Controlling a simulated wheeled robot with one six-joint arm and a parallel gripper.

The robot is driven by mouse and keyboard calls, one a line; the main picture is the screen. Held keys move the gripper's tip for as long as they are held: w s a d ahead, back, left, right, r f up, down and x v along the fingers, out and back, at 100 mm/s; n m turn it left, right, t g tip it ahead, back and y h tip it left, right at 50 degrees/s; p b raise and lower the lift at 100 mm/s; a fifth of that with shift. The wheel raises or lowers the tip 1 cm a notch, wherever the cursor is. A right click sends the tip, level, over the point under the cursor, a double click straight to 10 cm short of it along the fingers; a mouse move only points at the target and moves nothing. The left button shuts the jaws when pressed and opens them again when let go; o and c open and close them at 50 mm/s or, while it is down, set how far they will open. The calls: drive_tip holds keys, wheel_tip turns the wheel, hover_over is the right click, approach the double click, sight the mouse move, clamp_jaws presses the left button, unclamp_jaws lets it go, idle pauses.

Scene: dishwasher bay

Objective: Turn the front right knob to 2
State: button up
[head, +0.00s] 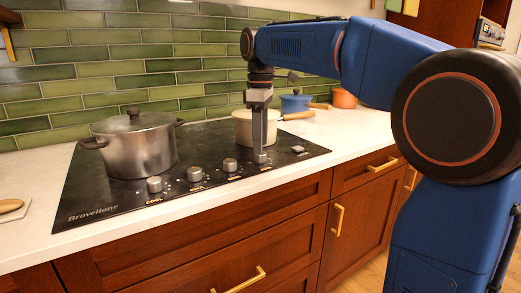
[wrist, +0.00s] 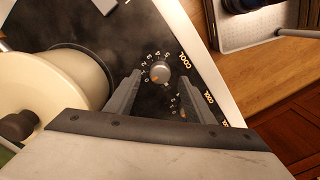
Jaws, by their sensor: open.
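A row of silver knobs runs along the cooktop's front edge. My gripper (head: 260,154) points down over the rightmost round knob (head: 262,158) and partly hides it. In the wrist view my gripper (wrist: 160,82) is open, with one finger on each side of a knob (wrist: 160,71). A ring of white numbers surrounds this knob. Its orange mark faces the lower left of the picture, near the 0. Whether the fingers touch the knob I cannot tell.
The black cooktop (head: 90,195) carries a steel lidded pot (head: 140,150) at left and a cream pan (head: 243,128) close behind my gripper. The pan's wooden handle (head: 298,116) points right. A blue pot (head: 294,103) and an orange pot (head: 344,98) stand farther back.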

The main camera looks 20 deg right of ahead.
sight(261, 157)
drive_tip(key=shift+f, duration=1.7)
drive_tip(key=shift+c, duration=0.5)
drive_tip(key=c, duration=0.9)
drive_tip(key=shift+c, duration=0.2)
drive_tip(key=m, duration=0.5)
drive_tip(key=shift+m, duration=0.3)
drive_tip(key=m, duration=0.6)
